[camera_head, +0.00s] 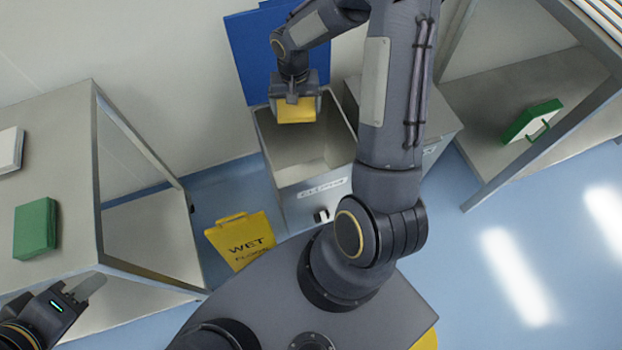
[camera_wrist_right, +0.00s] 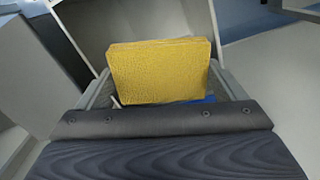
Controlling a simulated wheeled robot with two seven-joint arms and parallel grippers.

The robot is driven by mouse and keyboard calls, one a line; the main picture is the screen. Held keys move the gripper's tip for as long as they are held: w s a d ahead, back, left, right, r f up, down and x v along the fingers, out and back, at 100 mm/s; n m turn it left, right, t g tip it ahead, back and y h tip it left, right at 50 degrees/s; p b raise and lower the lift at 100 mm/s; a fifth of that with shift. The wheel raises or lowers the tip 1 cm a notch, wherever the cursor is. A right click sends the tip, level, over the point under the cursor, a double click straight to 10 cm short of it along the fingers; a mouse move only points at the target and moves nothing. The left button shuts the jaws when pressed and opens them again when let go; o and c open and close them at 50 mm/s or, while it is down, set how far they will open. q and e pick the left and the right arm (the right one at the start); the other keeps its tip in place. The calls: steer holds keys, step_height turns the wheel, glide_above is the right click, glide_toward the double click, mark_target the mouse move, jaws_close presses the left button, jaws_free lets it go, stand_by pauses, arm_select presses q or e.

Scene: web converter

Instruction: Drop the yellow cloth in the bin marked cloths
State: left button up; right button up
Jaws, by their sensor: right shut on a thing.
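The yellow cloth (camera_head: 296,110) is a folded block held in my right gripper (camera_head: 295,103), over the open grey bin (camera_head: 268,135) in the head view. The right wrist view also shows the cloth (camera_wrist_right: 160,72) between the two fingers, with bin walls around it. The bin has a white label on its front, too small to read surely. The bin's floor below the cloth looks bare where it shows. My left gripper (camera_head: 80,290) is at the lower left beside the table; its fingers show only in part and their opening is unclear.
A green block (camera_head: 35,228) and a white block (camera_head: 10,149) lie on the left table (camera_head: 75,150). A yellow wet floor sign (camera_head: 240,240) stands by the bin. A grey box (camera_head: 440,115) stands right of the bin. A green-and-white item (camera_head: 532,121) lies on the right shelf (camera_head: 490,150).

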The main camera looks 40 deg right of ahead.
arm_select(q)
step_height(320, 180, down, 12)
steer(key=b, duration=0.9)
steer(key=shift+r, duration=0.2)
arm_select(e)
steer(key=d+f+m, duration=0.1)
steer(key=d+f, duration=0.1)
steer(key=f, duration=0.4)
steer(key=d+f+m, duration=0.1)
steer(key=d+f, duration=0.1)
steer(key=f, duration=0.5)
steer(key=shift+s+d+f, duration=0.25)
steer(key=shift+s+d, duration=0.05)
steer(key=shift+s, duration=0.15)
steer(key=o, duration=0.7)
arm_select(q)
step_height(320, 180, up, 2)
steer(key=shift+r+p, duration=0.1)
steer(key=shift+p, duration=0.85)
arm_select(e)
step_height(320, 180, up, 8)
steer(key=shift+f, duration=0.1)
